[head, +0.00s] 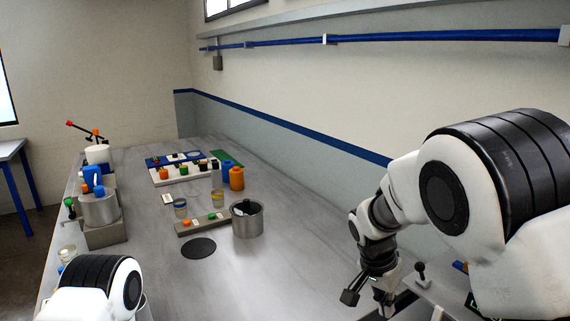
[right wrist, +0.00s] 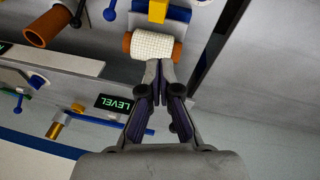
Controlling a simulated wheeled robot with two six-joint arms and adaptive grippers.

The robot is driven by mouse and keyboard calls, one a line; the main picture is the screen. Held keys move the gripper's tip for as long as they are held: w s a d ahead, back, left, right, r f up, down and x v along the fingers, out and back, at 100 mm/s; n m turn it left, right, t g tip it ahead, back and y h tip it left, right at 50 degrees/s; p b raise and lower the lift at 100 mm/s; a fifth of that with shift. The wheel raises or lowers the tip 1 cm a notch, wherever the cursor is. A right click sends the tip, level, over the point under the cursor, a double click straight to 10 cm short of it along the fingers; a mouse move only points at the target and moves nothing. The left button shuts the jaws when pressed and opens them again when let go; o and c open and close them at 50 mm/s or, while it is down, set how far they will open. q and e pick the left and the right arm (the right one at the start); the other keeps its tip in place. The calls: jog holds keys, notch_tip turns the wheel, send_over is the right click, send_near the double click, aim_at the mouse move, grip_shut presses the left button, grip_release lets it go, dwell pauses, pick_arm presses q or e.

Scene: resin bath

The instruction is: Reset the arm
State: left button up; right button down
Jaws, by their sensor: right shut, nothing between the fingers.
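My right arm comes in from the right in the head view and reaches down at the wall side of the bench. Its gripper shows large in the right wrist view (right wrist: 159,68), with the fingertips together and nothing between them. The fingertips point at a white gridded roll (right wrist: 153,46) with orange ends, near its lower edge. I cannot tell whether they touch it. Part of my left arm shows at the lower left of the head view, but its gripper is out of sight.
On the bench (head: 190,285) stand a metal pot (head: 247,220), a black disc (head: 199,248), orange bottle (head: 236,178) and a tray with coloured caps (head: 202,225). The bench's middle front is clear.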

jog(key=s+d+f+g+y+b, duration=0.1)
jog(key=s+f+g+b, duration=0.1)
jog(key=s+f, duration=0.55)
jog(key=s+d+f+g+b, duration=0.1)
jog(key=s+f, duration=0.3)
jog(key=f, duration=0.7)
jog(key=s+d+f+g+y+b, duration=0.1)
jog(key=s+f+g+b, duration=0.1)
jog(key=s+f, duration=0.55)
jog(key=s+d+f+n+y+b, duration=0.1)
jog(key=s+f+n, duration=0.1)
jog(key=s+f, duration=0.55)
jog(key=s+f+n+b, duration=0.25)
jog(key=s+f, duration=0.25)
jog(key=s, duration=0.5)
jog(key=w+n+t, duration=0.3)
jog(key=w+n+t+p, duration=0.1)
jog(key=w+t, duration=0.1)
jog(key=shift+w+d+r+n, duration=0.15)
jog(key=shift+w+r+n, duration=0.05)
jog(key=shift+r+n, duration=0.2)
